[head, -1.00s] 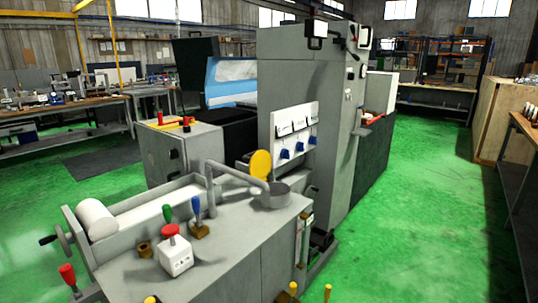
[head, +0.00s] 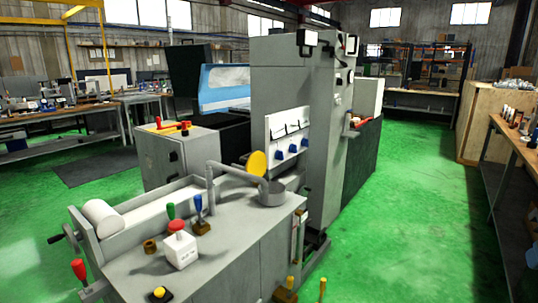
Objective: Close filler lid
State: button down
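A round yellow disc (head: 257,163), which looks like the filler lid, stands raised and tilted at the back of a short grey round cup or neck (head: 271,194). The cup sits at the right rear corner of the grey machine top (head: 215,245). A bent grey pipe (head: 235,172) crosses in front of the disc and reaches over the cup, hiding part of the disc's lower edge and hinge area. My gripper is not in the head view.
A white block with a red knob (head: 180,245), green and blue levers (head: 198,208) and a white roller (head: 103,217) occupy the machine top. A tall grey cabinet (head: 290,80) stands behind the cup. Green floor (head: 410,220) is open to the right, bounded by a bench (head: 515,140).

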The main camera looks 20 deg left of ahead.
aim_at(257, 161)
jog(key=i, duration=2.2)
jog(key=u, duration=2.6)
jog(key=i, duration=0.5)
jog(key=z, duration=0.15)
jog(key=k, duration=0.2)
jog(key=u, duration=0.1)
